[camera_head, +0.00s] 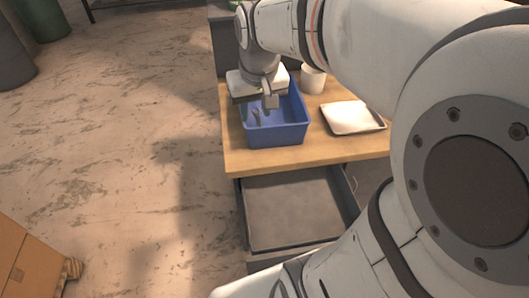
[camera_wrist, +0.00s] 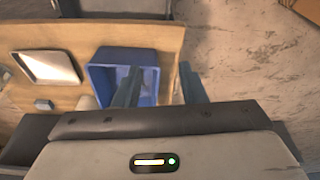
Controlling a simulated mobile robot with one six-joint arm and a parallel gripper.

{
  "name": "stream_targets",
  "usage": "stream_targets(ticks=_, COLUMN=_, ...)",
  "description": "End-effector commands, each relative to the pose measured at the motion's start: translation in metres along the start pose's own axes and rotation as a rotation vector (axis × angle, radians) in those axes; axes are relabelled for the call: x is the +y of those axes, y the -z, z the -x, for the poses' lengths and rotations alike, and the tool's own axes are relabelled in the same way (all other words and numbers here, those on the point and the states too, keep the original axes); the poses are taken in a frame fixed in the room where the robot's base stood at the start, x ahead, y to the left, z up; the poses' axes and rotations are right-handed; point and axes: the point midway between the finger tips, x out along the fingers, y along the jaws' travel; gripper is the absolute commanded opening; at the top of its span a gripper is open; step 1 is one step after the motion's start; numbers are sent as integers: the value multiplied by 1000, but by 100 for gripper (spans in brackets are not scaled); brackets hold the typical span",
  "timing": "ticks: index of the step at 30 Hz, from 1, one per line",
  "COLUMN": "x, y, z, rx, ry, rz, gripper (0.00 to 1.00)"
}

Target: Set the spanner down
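The blue bin (camera_head: 279,135) stands on the wooden tabletop, and it also shows in the wrist view (camera_wrist: 104,60). A small grey shape, likely the spanner (camera_head: 256,117), is inside the bin; its outline is too small to be sure. My gripper (camera_head: 258,101) is over the left part of the bin. In the wrist view my gripper (camera_wrist: 162,88) has its two fingers wide apart with nothing between them. One finger overlaps the bin and the other is beyond its side. The fingers partly hide the bin's inside.
A white-topped tray (camera_head: 352,117) lies right of the bin on the wooden tabletop (camera_head: 240,160). A white cup (camera_head: 313,79) stands behind. An open, empty-looking drawer (camera_head: 295,208) sticks out below the table front.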

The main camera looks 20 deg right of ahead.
Motion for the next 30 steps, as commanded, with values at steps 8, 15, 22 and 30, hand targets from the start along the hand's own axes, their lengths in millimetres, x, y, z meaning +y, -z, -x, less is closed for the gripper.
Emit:
stream_targets(ticks=8, x=-10, y=-98, z=2, rx=65, ry=11, rz=51, gripper=38)
stream_targets(ticks=15, x=-15, y=-122, z=-3, rx=80, ry=14, rz=64, gripper=38)
stream_targets(ticks=22, x=-15, y=-122, z=-3, rx=79, ry=14, rz=63, gripper=38)
stream_targets(ticks=30, x=-14, y=-125, z=-20, rx=69, ry=14, rz=59, gripper=38)
